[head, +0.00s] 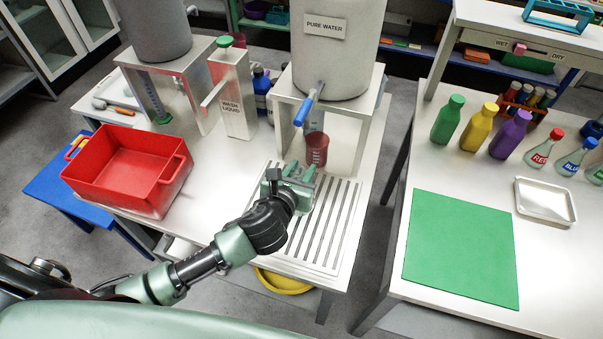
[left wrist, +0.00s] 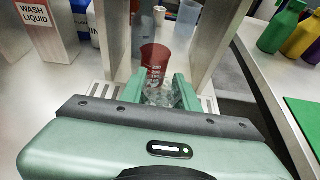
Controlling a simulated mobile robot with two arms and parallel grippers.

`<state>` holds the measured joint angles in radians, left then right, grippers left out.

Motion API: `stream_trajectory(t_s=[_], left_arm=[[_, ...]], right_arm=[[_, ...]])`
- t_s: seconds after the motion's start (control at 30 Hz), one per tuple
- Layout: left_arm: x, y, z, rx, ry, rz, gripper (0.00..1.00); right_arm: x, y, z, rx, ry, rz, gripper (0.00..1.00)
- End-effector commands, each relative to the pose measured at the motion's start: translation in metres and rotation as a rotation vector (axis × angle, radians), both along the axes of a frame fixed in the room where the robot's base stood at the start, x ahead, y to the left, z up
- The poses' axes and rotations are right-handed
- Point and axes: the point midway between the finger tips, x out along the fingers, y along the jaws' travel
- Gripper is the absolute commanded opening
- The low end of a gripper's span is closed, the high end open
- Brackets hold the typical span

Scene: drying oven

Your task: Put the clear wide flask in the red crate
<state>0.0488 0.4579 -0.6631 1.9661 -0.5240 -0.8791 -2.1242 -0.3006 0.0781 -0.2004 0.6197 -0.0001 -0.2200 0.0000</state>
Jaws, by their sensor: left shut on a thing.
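My left gripper (head: 298,172) is at the drip grating in front of the pure water tank stand. In the left wrist view its green fingers (left wrist: 160,92) are shut on a clear glass thing, which looks like the clear wide flask (left wrist: 162,97); only part of it shows. In the head view the gripper hides most of it. The red crate (head: 108,190) stands open and empty at the left of the same table. My right gripper is not in view.
A red graduated beaker (head: 316,150) stands just beyond the gripper under the tap (head: 304,108); it also shows in the left wrist view (left wrist: 155,58). The wash liquid dispenser (head: 232,105) stands between crate and tank stand. A green mat (head: 460,250) lies on the right table.

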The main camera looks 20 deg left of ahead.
Motion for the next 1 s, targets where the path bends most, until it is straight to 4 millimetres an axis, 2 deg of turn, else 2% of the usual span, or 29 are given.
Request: stream_trajectory(t_s=[0.03,0.43,0.7,1.0], left_arm=[[0.001,0.0,0.008,-0.002,-0.005,-0.001,0.0],[0.001,0.0,0.048,-0.001,-0.006,-0.001,0.0],[0.001,0.0,0.066,0.0,-0.005,0.0,0.0],[0.001,0.0,0.074,-0.001,-0.003,0.001,0.0]], right_arm=[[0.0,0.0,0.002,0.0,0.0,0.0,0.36],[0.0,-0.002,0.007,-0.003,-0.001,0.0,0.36],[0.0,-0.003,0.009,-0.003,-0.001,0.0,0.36],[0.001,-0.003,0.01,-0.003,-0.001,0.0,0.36]])
